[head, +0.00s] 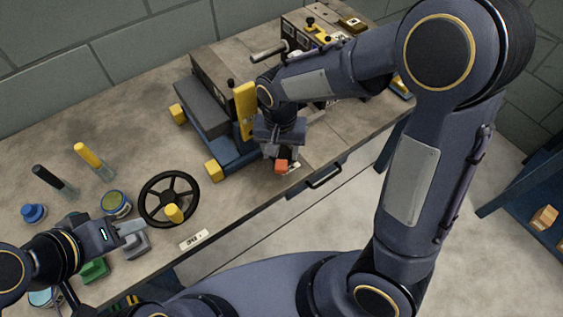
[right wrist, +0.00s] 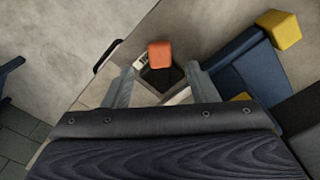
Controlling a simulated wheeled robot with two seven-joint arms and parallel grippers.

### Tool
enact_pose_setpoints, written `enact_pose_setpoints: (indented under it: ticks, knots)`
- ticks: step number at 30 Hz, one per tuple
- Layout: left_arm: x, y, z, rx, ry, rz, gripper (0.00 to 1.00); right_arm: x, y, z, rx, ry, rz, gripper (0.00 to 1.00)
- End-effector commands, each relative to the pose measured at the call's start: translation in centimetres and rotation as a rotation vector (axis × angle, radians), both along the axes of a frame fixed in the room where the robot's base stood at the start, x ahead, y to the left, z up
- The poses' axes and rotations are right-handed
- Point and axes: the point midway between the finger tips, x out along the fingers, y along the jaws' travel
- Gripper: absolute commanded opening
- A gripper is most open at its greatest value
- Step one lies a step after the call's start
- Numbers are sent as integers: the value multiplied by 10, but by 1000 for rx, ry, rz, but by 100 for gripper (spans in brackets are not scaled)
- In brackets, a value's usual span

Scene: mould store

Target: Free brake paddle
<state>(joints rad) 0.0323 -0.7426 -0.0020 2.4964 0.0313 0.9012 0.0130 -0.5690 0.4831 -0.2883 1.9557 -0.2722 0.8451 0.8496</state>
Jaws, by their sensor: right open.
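The brake paddle, an orange-red block (head: 281,166), shows at the bench's front edge, just below my right gripper (head: 276,153). In the right wrist view the orange block (right wrist: 160,54) lies ahead, with a dark part behind it. My right gripper (right wrist: 160,80) is open, its two grey fingers apart on either side of the line to the block. Neither finger visibly touches it. The paddle's mount is mostly hidden by my arm in the head view. My left gripper (head: 133,238) is low over the left of the bench, and its jaw gap is unclear.
A blue and dark grey fixture with yellow blocks (head: 214,170) stands close left of my right gripper. A black handwheel (head: 169,199), jars and a yellow-handled tool (head: 88,154) are on the left bench. A drawer handle (head: 324,176) juts from the bench front.

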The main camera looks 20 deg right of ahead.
Motion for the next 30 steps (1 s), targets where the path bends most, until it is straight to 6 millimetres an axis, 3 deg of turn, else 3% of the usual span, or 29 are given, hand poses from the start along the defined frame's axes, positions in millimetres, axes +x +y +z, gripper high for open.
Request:
enact_pose_setpoints:
  ticks: [3, 10, 22, 30]
  knots:
    - [0, 0, -3, 0, 0, 0, 36, -1, -1, -23, -2, 6, 0, 53]
    - [0, 0, -6, 0, 0, 0, 36, -1, -1, -54, -1, 4, 0, 53]
    - [0, 0, -7, 0, 0, 0, 36, -1, -1, -63, 2, 0, 1, 53]
    - [0, 0, -7, 0, 0, 0, 36, -1, -1, -63, 3, 1, 1, 19]
